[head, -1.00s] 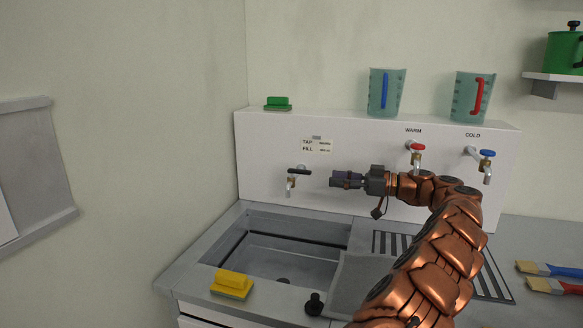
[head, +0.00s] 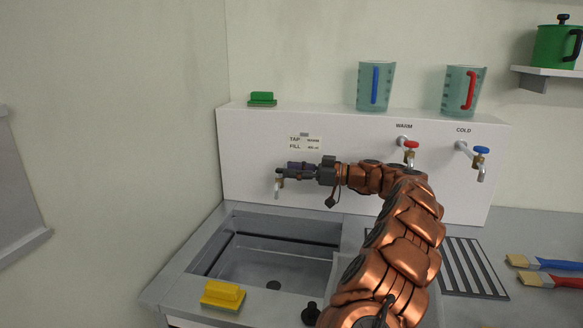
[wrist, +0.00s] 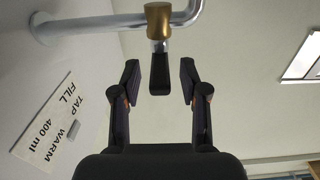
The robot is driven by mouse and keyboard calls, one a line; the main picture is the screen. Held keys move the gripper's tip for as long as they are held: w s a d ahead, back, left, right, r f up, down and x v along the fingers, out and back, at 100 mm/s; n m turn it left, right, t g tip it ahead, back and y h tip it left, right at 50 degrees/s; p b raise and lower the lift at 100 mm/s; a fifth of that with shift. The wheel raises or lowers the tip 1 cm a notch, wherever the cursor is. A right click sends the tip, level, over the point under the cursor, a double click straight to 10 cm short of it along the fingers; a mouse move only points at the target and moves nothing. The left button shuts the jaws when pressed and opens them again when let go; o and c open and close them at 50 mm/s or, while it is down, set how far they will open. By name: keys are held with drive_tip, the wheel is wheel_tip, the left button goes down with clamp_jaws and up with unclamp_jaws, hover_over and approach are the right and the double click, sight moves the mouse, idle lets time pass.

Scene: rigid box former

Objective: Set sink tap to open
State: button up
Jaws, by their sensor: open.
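The sink tap (head: 279,187) comes out of the white back panel over the basin, its spout pointing down. In the wrist view it has a chrome pipe, a brass body (wrist: 158,22) and a black lever handle (wrist: 159,75). My gripper (head: 284,172) is at the tap from the right, level with the handle. In the wrist view my gripper (wrist: 160,78) is open, one finger on each side of the black handle with a gap on both sides. In the head view the fingers hide most of the handle.
The sink basin (head: 270,262) lies below, with a yellow sponge (head: 222,294) on its front edge. The warm tap (head: 409,147) and cold tap (head: 479,155) are to the right. Two jugs (head: 376,86) (head: 463,91) and a green block (head: 262,99) stand on the ledge.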

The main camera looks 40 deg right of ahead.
drive_tip(key=shift+w+a, duration=0.2)
drive_tip(key=shift+w, duration=0.05)
clamp_jaws()
idle(0.3)
